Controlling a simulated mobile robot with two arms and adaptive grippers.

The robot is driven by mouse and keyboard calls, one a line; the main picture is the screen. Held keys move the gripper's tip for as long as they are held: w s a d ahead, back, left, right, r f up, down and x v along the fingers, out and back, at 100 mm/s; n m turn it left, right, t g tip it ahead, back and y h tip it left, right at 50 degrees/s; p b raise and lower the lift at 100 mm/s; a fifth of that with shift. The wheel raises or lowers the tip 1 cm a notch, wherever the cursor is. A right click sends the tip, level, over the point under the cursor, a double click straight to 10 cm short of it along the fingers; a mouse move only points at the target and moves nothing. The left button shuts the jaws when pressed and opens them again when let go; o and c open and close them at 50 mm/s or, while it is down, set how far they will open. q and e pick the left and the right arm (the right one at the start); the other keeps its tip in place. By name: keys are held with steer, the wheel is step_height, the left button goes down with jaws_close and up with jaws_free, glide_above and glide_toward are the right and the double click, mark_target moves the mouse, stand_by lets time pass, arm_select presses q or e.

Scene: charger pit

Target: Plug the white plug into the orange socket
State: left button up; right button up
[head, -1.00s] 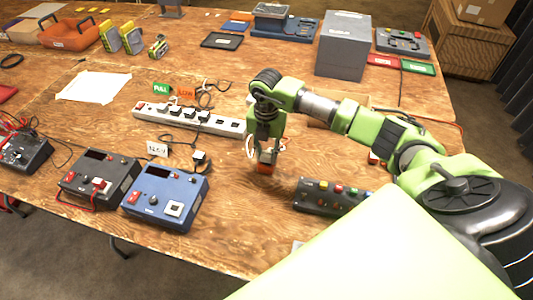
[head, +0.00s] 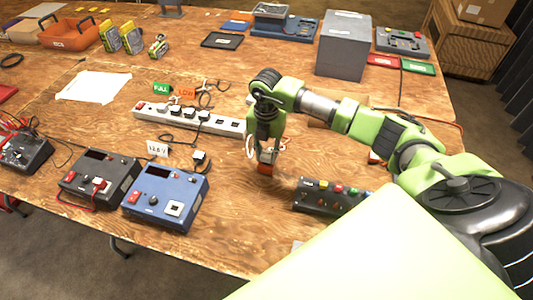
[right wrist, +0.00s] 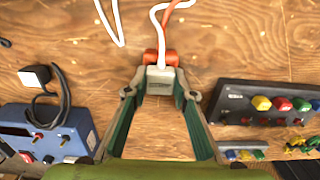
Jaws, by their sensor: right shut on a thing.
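My right gripper (head: 266,152) points down at the middle of the table. In the right wrist view its fingers are closed on the white plug (right wrist: 159,82), whose white cable leads away at the top. The orange socket (right wrist: 160,57) lies right beyond the plug, and its orange cable also runs to the top. In the head view the socket (head: 266,169) shows low at the fingertips, and the fingers mostly hide the plug. I cannot tell whether the plug is inside the socket or only against it. My left gripper is not in view.
A dark panel with coloured buttons (head: 330,196) lies right of the gripper. A blue charger (head: 160,217) and a black charger (head: 77,190) stand to the left. A white power strip (head: 228,133) lies behind them. Bare table (head: 250,220) lies in front of the gripper.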

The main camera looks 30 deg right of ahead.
steer(key=shift+f+b, duration=0.3)
steer(key=shift+f, duration=0.25)
stand_by(0.9)
steer(key=o, duration=1.6)
steer(key=shift+c, duration=0.2)
steer(key=shift+r, duration=0.2)
steer(key=shift+r+p, duration=2.85)
steer(key=shift+r, duration=0.8)
steer(key=shift+f, duration=0.15)
